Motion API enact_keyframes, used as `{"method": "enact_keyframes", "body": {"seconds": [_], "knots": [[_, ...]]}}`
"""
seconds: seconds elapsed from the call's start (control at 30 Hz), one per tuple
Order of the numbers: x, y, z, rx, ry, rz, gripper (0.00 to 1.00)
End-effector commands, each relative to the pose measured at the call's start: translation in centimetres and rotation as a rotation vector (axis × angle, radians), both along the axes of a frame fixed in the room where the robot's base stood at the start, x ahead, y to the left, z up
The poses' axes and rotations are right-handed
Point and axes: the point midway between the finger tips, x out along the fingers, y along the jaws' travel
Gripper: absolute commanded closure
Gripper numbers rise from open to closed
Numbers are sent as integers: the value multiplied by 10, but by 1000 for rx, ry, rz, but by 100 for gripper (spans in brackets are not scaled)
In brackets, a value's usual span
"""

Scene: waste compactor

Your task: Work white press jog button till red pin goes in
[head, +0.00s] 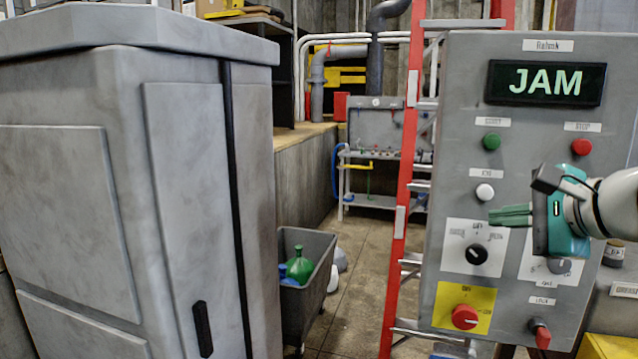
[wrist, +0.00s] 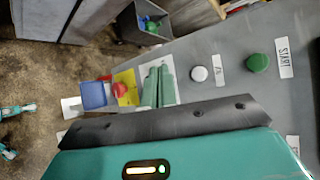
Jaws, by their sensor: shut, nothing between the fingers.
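The white button (head: 485,193) sits on the upright grey control panel (head: 625,85), below the green button. It also shows in the wrist view (wrist: 199,73). My gripper (head: 492,216) is shut and empty, its green fingers side by side. The fingertips appear just below and right of the white button in the head view, apart from it. In the wrist view my gripper (wrist: 158,72) is left of the button. The panel display (head: 546,83) reads JAM. I cannot make out a red pin for certain.
A green button (head: 491,141) and red button (head: 581,147) are above. A black selector (head: 476,254), red knob (head: 465,317) on yellow and red-tipped switch (head: 540,333) are below. A red ladder (head: 400,200) stands beside the panel. A grey cabinet (head: 70,200) fills the left.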

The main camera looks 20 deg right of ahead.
Motion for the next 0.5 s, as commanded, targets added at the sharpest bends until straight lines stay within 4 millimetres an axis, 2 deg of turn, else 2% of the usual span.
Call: {"method": "enact_keyframes", "body": {"seconds": [0.17, 0.5], "knots": [[2, -2, 4, -10, -5, -3, 100], [40, -28, 2, -5, -2, -5, 100]]}}
